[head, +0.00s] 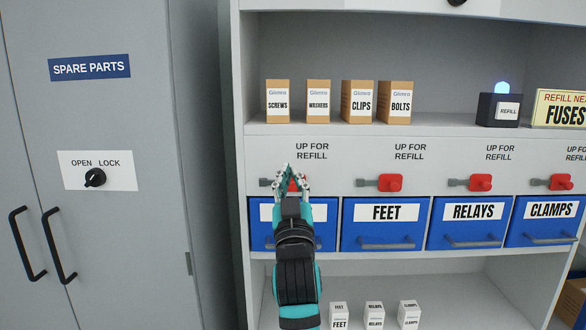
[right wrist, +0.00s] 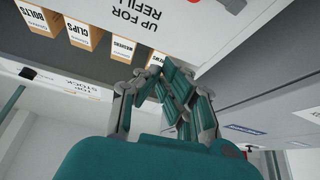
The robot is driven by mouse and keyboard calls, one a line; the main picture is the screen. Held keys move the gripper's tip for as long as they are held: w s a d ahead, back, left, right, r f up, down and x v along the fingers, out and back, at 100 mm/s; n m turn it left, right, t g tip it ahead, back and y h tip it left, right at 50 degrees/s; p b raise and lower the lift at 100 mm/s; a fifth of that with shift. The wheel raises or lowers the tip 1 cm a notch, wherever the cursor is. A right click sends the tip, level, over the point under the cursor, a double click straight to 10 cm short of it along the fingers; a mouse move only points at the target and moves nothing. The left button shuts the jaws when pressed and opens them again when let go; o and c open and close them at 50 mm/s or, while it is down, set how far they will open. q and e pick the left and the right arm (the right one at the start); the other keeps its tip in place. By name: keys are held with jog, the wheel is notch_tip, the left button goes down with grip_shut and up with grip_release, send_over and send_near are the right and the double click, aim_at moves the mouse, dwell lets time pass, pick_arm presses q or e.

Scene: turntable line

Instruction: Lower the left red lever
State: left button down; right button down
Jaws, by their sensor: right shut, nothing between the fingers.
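The left red lever (head: 297,184) is on the shelf front under the leftmost "UP FOR REFILL" label, partly hidden behind my right gripper. Its grey end shows to the left, much like on the other levers. My right gripper (head: 290,169) is shut and empty, with its fingers in front of this lever and reaching a little above it. I cannot tell whether they touch it. In the right wrist view the shut fingers (right wrist: 168,72) show close to the shelf front. My left gripper is not in view.
Similar red levers (head: 390,182) sit to the right, above blue bins marked FEET (head: 376,225), RELAYS and CLAMPS. The leftmost bin (head: 258,236) is partly hidden by my arm. Cartons (head: 361,102) stand on the shelf above. A grey cabinet (head: 95,240) is at left.

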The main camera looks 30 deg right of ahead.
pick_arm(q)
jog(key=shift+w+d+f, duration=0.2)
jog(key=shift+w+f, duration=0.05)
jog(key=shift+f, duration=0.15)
pick_arm(e)
jog(key=v, duration=0.3)
jog(key=shift+s+a+r, duration=0.1)
jog(key=shift+a, duration=0.1)
